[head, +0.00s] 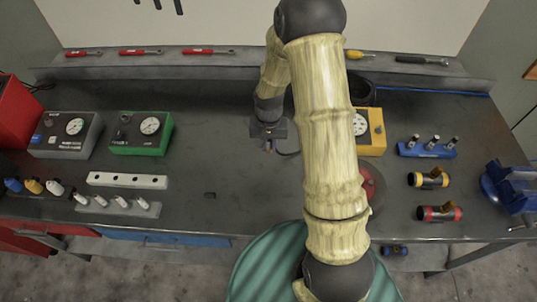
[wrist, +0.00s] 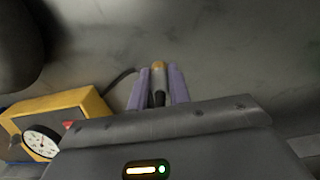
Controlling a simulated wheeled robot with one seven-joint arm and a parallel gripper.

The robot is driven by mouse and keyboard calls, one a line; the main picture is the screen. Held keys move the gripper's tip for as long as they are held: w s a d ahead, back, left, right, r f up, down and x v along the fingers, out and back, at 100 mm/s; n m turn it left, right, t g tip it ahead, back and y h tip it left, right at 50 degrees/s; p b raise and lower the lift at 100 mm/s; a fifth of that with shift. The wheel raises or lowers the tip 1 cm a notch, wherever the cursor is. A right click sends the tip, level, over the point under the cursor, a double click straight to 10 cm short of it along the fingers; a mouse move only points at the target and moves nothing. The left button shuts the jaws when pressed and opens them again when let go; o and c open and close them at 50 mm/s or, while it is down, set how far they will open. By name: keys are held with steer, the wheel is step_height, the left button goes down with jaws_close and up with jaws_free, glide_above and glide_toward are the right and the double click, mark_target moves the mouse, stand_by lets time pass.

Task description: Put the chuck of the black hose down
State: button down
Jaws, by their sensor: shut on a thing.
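My gripper (head: 268,148) is above the middle of the dark workbench (head: 215,125) in the head view. In the wrist view its two purple fingers (wrist: 158,80) are shut on the chuck (wrist: 158,68), which has a brass-coloured tip. The black hose (wrist: 121,82) curves away from the chuck to the left, toward the yellow gauge box (wrist: 62,108). In the head view a short piece of the hose (head: 289,153) shows beside the gripper, and my arm hides the rest. The yellow gauge box (head: 376,134) is partly behind my arm.
Grey (head: 66,136) and green (head: 141,133) gauge boxes stand at left. A white block with holes (head: 127,180) and several small fittings lie in front. A blue rack (head: 427,150), two pipe pieces and a blue vise (head: 512,187) are at right. The bench left of my gripper is mostly clear.

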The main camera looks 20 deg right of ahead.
mark_target(268, 161)
steer(key=shift+w+f, duration=0.1)
steer(key=shift+f, duration=0.85)
steer(key=shift+f, duration=0.1)
steer(key=shift+f+p, duration=0.65)
steer(key=shift+f, duration=1.35)
steer(key=shift+f, duration=0.2)
steer(key=c, duration=1.3)
jaws_free()
steer(key=shift+r, duration=0.1)
